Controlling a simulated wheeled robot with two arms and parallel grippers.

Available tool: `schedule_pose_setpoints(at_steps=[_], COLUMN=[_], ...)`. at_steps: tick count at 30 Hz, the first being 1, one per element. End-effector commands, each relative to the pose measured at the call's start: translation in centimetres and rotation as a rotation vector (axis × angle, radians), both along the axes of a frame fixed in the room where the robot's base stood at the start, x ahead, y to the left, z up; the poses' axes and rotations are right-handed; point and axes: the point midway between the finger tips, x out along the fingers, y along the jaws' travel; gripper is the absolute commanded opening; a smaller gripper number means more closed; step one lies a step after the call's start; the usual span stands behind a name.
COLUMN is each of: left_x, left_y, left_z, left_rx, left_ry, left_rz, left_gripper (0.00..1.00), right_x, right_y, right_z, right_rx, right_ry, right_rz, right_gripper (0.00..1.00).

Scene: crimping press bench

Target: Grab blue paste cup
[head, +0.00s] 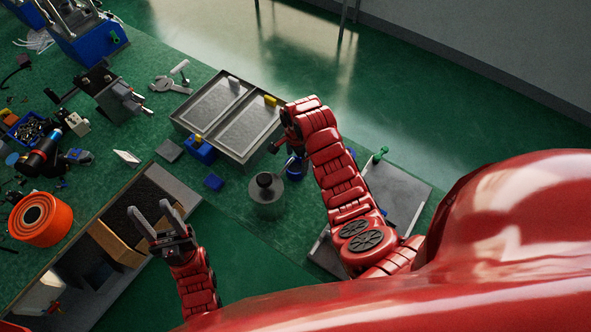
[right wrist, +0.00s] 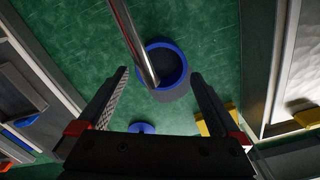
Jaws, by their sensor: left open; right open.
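The blue paste cup (head: 295,168) stands on the green bench, partly hidden by my right gripper (head: 285,148) in the head view. In the right wrist view the round blue cup (right wrist: 181,62) lies ahead of and between the open fingers of my right gripper (right wrist: 159,74), with no contact visible. A shiny metal rod (right wrist: 135,40) crosses over the cup's left part and appears to reach into it. My left gripper (head: 148,207) is open and empty above the open trough at the lower left, far from the cup.
A grey round pot with a dark knob (head: 267,197) stands just left of the cup. A two-bay metal tray (head: 241,122) lies behind it. A small blue block (head: 214,182) is farther left. An orange spool (head: 40,219) is at far left.

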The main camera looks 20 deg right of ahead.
Motion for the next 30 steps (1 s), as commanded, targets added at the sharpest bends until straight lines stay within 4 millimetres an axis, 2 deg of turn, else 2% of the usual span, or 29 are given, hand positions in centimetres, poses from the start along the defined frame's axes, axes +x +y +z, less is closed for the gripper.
schedule_pose_setpoints(at_steps=[1,3,9,20,23,30], left_x=[0.0,0.0,0.0,0.0,0.0,0.0], left_y=[0.0,0.0,0.0,0.0,0.0,0.0], left_z=[0.9,1.4,2.0,2.0,2.0,2.0], left_rx=[0.0,0.0,0.0,0.0,0.0,0.0], left_ry=[0.0,0.0,0.0,0.0,0.0,0.0], left_rz=[0.0,0.0,0.0,0.0,0.0,0.0], left_gripper=[0.5,0.5,0.5,0.5,0.5,0.5], right_x=[-0.1,-0.1,0.0,0.1,0.1,0.1], right_y=[0.0,-0.1,-0.1,-0.1,-0.1,-0.1], right_z=[-0.1,-0.9,-3.0,-3.7,-3.6,-3.6], right_rx=[0.0,-0.002,0.001,0.0,0.0,0.0], right_ry=[0.004,0.007,0.002,0.0,0.0,0.0], right_rz=[0.0,-0.001,-0.001,0.0,0.0,0.0], right_gripper=[1.0,1.0,1.0,1.0,0.86,0.42])
